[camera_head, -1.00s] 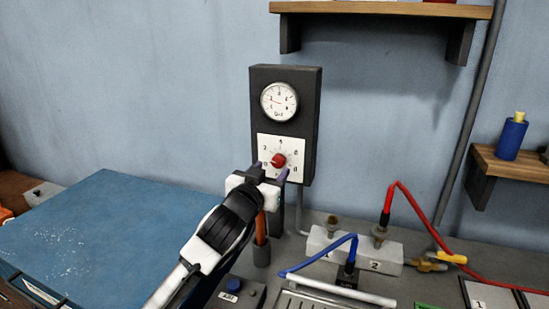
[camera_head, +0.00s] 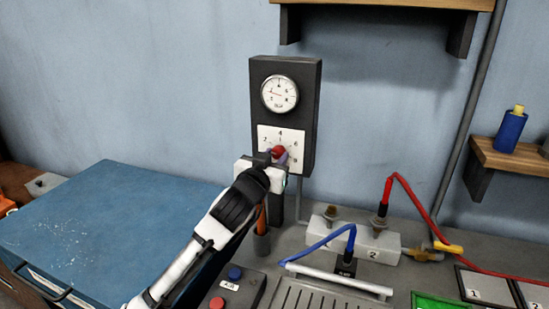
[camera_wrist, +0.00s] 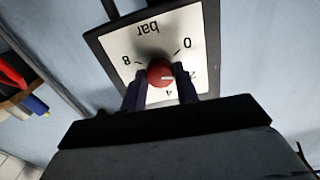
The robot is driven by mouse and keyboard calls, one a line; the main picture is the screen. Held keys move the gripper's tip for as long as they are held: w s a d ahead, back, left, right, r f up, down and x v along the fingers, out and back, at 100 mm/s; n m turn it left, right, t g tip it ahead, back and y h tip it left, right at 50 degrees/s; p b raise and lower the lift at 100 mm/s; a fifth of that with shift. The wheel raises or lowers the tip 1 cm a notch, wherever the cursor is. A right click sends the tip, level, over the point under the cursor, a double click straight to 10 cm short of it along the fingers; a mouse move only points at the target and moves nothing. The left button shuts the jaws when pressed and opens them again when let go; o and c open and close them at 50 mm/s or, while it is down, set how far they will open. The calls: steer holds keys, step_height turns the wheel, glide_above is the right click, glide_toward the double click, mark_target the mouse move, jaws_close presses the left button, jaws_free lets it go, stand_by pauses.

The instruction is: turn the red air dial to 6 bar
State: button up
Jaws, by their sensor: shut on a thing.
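The red dial (camera_head: 278,150) sits on a white scale plate (camera_head: 297,134) on a dark upright box. It also shows in the wrist view (camera_wrist: 159,69). There, a white mark on the dial points roughly toward the 2 of the bar scale. My gripper (camera_head: 276,158) is at the dial, with one dark finger on each side of it in the wrist view (camera_wrist: 161,88). It is shut on the dial and hides the lower part of the scale. A round gauge (camera_head: 280,94) is above the dial; its needle is too small to read exactly.
A blue-topped cabinet (camera_head: 95,225) stands at the left. On the bench at the right are a white block (camera_head: 350,245) with blue and red hoses, and a push-button box (camera_head: 235,287) in front. Shelves (camera_head: 505,157) are on the right wall. The wall left of the box is clear.

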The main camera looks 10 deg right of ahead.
steer(key=shift+f+b, duration=0.1)
steer(key=shift+b, duration=0.2)
steer(key=shift+f+m+b, duration=0.1)
steer(key=shift+m+b, duration=0.85)
steer(key=shift+m, duration=0.15)
steer(key=m+b, duration=0.3)
steer(key=m, duration=0.1)
steer(key=m+b, duration=0.2)
steer(key=m, duration=0.1)
steer(key=shift+m+b, duration=0.35)
steer(key=shift+m, duration=0.05)
steer(key=m+b, duration=0.2)
steer(key=m, duration=0.2)
steer(key=shift+r+y, duration=0.2)
steer(key=shift+y, duration=0.1)
steer(key=m+b, duration=0.1)
steer(key=m, duration=0.5)
steer(key=shift+r+m, duration=0.1)
steer(key=shift+m, duration=0.2)
steer(key=m, duration=0.5)
steer(key=shift+m, duration=0.4)
